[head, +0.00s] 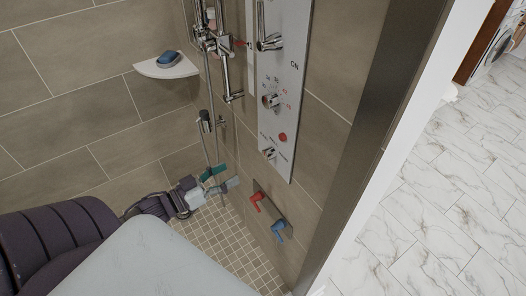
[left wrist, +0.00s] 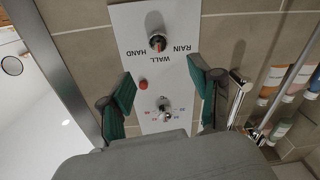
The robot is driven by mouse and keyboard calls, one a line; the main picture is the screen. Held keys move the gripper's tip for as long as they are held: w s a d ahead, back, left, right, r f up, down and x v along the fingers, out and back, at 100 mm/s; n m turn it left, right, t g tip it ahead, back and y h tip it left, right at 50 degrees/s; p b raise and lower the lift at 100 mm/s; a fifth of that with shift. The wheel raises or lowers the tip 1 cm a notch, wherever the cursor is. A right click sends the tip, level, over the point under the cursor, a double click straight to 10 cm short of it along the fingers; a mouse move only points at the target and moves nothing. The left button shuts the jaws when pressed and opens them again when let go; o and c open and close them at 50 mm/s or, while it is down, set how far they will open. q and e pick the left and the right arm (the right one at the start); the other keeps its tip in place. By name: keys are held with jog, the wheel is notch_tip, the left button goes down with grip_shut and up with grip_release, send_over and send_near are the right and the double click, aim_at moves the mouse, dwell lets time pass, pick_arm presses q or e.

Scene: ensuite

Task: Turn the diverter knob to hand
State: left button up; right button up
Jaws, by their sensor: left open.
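The diverter knob (left wrist: 157,43) is a round chrome knob on the grey shower panel (left wrist: 205,8), with HAND, WALL and RAIN lettered around it. Its orange-red mark appears to point toward WALL. In the head view the knob (head: 268,152) is the lowest control on the panel (head: 285,70). My left gripper (head: 218,180) is open and empty, low and left of the knob, apart from the panel. In the left wrist view its teal fingertips (left wrist: 160,85) stand spread in front of the panel, with the knob beyond them. My right gripper is not in view.
A numbered temperature knob (head: 270,101) and a red button (head: 282,137) sit above the diverter. Red (head: 256,200) and blue (head: 278,230) levers are below. The shower rail (head: 212,110) stands left. A corner shelf (head: 168,66) holds blue soap (head: 168,58).

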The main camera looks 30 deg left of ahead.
pick_arm(q)
send_near(265, 155)
jog(key=w, duration=0.2)
jog(key=p+x, duration=0.1)
jog(key=x, duration=0.5)
jog(key=shift+w+d+p, duration=0.15)
jog(key=shift+d+p, duration=0.1)
jog(key=shift+p, duration=0.1)
jog(key=shift+w+d, duration=0.2)
jog(key=shift+w, duration=0.15)
jog(key=shift+w+d+f, duration=0.15)
jog(key=shift+w, duration=0.2)
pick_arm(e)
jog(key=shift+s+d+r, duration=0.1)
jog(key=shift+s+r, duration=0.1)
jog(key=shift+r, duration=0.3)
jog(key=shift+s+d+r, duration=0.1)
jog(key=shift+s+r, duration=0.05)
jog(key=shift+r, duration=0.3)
pick_arm(q)
jog(key=c, duration=1.1)
jog(key=shift+c, duration=0.2)
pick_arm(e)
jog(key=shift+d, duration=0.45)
